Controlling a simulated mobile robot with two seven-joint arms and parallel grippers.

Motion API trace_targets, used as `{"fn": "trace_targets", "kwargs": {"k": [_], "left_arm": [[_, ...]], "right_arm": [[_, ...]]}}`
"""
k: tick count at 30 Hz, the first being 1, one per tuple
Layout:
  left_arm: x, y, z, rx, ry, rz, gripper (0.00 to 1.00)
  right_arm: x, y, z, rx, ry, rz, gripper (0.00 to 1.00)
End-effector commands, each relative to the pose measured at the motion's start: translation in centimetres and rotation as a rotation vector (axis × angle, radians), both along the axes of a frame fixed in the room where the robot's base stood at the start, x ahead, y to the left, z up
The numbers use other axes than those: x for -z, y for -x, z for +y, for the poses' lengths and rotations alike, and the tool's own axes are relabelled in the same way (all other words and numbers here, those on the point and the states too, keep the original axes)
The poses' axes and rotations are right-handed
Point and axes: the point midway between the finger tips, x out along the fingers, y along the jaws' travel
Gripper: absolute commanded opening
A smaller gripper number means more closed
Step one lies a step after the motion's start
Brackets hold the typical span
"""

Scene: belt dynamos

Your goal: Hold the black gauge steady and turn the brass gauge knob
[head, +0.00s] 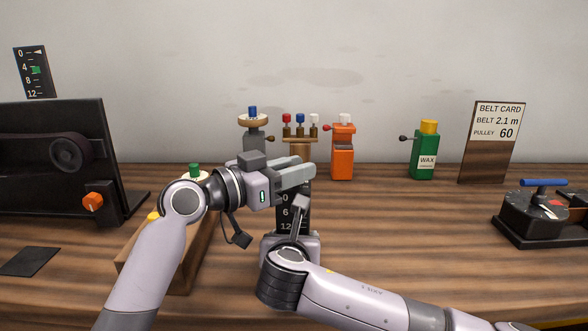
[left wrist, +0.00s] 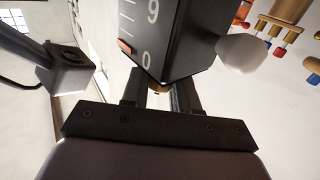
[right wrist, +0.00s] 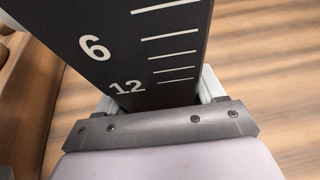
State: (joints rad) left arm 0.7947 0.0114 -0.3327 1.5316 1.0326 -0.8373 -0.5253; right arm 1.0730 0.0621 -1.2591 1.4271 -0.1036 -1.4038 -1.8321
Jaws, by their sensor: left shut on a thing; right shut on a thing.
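The black gauge (head: 285,214) stands upright at the middle of the bench, with white numbers 0, 6 and 12 on its face. My right gripper (right wrist: 158,98) is shut on the gauge's lower part, below the 12. My left gripper (head: 303,174) is at the gauge's top, coming in from the left. The knob is hidden in the head view.
A wooden tray (head: 190,265) lies left of the gauge. A dark belt machine (head: 60,160) stands at the far left. The bench right of the gauge is clear up to a black device (head: 530,225).

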Motion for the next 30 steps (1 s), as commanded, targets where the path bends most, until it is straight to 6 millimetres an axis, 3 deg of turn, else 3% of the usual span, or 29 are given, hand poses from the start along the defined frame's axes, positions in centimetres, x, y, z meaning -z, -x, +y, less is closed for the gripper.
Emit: {"fn": "trace_targets", "kwargs": {"k": [4,5,6,19,30], "left_arm": [[0.1,-0.1,0.1,-0.001,0.000,0.003,0.00],[0.1,-0.1,0.1,0.000,0.000,0.003,0.35],[0.1,-0.1,0.1,0.000,0.000,0.003,0.48],[0.1,0.3,0.7,0.000,-0.001,0.002,0.48],[0.2,4.1,5.8,-0.002,-0.004,-0.001,0.48]], "right_arm": [[0.2,0.0,0.0,0.003,-0.002,0.006,0.07],[0.2,0.0,0.0,0.003,-0.002,0.006,0.07],[0.2,0.0,0.0,0.003,-0.002,0.006,0.07],[0.2,0.0,0.0,0.001,-0.001,0.005,0.07],[0.2,0.0,-0.1,0.002,-0.001,0.005,0.07]]}}
